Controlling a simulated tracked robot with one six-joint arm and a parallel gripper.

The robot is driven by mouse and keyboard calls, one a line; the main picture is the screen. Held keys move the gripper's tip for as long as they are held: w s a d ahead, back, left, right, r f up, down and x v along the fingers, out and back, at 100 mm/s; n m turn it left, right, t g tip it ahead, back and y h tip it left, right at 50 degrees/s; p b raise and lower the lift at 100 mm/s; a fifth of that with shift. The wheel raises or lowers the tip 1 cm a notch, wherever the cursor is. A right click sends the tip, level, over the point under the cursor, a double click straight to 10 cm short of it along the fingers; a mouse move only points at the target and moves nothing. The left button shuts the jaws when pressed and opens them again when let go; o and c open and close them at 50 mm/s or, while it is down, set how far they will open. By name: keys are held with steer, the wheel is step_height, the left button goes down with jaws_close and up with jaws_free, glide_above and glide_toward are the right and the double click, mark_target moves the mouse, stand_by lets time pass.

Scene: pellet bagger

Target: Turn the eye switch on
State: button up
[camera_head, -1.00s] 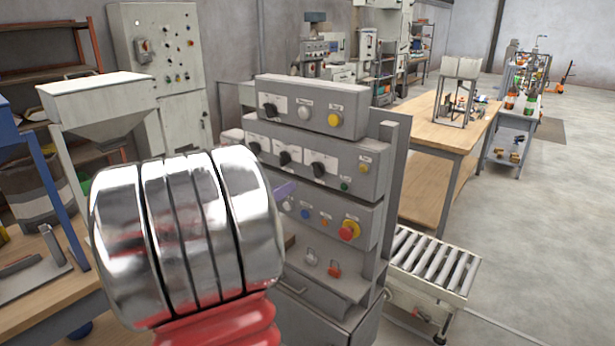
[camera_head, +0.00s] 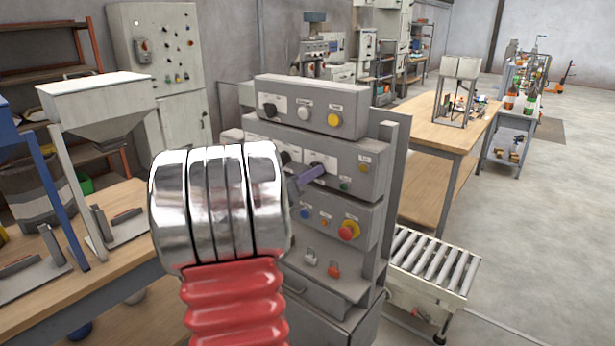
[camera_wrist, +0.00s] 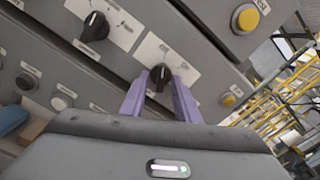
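A control panel (camera_head: 350,158) has a row of black rotary knobs, each on a white label plate. I cannot read the labels, so I cannot tell which knob is the eye switch. My gripper (camera_wrist: 159,84) has two purple fingers, spread open, at the rightmost knob (camera_wrist: 160,72) of that row. This knob sits between the fingertips, with a small gap seen on each side. In the head view my gripper (camera_head: 306,179) reaches that knob from the lower left. Another black knob (camera_wrist: 95,26) is up and left in the wrist view. My arm hides the row's left part.
A yellow button (camera_head: 365,168) sits right of the knob, with a green one (camera_head: 344,184) below. A red stop button (camera_head: 349,230) and small buttons are on the lower panel. The upper panel (camera_head: 352,100) juts out above. A roller conveyor (camera_head: 432,262) stands right.

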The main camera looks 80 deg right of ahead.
steer(key=shift+c, duration=0.6)
jaws_close()
steer(key=shift+a, duration=0.1)
